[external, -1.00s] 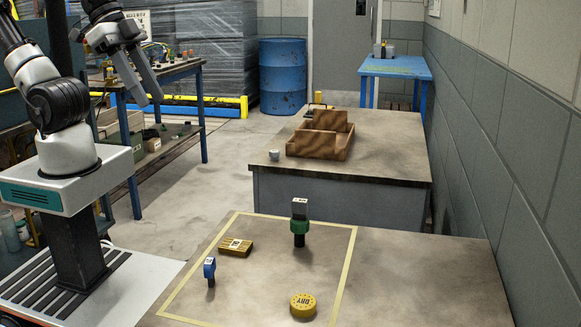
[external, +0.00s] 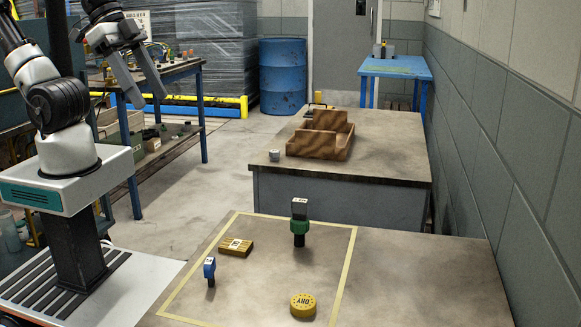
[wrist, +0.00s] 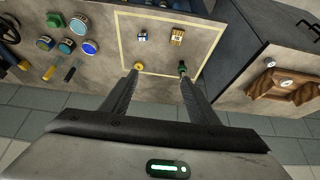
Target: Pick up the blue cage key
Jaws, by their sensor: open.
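The blue cage key (external: 210,268) stands upright near the left side of the taped square on the front table. It has a blue head with a pale label and a dark lower part. In the wrist view the key (wrist: 143,36) is small, at the upper left inside the square, ahead of the fingers. My gripper (external: 149,99) is open and empty, high above and to the left of the table in the external view. In the wrist view its fingers (wrist: 160,73) are spread, with nothing between them.
A brown labelled block (external: 236,247), a green-collared dark piece (external: 299,228) and a yellow round tin (external: 303,305) share the square. Several knobs lie left of it in the wrist view (wrist: 68,45). A wooden tray (external: 325,148) sits on the table behind.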

